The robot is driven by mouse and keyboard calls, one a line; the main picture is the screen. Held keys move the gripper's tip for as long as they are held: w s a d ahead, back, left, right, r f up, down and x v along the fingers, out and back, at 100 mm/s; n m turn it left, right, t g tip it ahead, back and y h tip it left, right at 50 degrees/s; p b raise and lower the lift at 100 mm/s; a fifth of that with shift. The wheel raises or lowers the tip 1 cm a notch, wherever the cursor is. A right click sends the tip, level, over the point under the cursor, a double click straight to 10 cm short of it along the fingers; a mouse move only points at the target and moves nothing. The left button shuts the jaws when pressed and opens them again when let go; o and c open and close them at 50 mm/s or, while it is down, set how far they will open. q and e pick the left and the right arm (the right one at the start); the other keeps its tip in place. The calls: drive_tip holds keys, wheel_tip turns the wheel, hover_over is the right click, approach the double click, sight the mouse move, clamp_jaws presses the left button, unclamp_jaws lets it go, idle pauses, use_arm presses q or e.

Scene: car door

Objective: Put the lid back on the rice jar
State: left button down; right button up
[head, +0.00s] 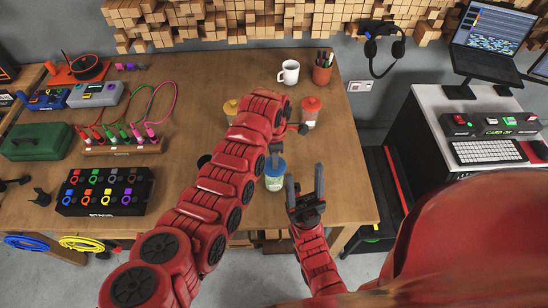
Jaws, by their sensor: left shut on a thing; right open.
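A clear jar (274,184) with pale and greenish colouring stands near the table's front edge. A blue lid (275,167) is at its top; I cannot tell whether it is seated or just above the rim. My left arm reaches over from the left, and the dark tip of my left gripper (276,152) shows right above the lid, shut on it. The rest of that gripper is hidden by the arm. My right gripper (305,188) is open and empty, just right of the jar, fingers pointing away from me.
A yellow-lidded jar (230,107) and a red-lidded jar (311,107) stand behind my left arm. A white mug (289,72) and a pen cup (322,70) are at the back. A black switch box (104,192) lies left.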

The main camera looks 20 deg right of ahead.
use_arm(q)
drive_tip(key=shift+b, duration=0.35)
idle(0.3)
idle(0.4)
drive_tip(key=shift+c, duration=0.4)
unclamp_jaws()
drive_tip(key=shift+r, duration=0.15)
drive_tip(key=shift+r+p, duration=0.3)
drive_tip(key=shift+r, duration=3.05)
clamp_jaws()
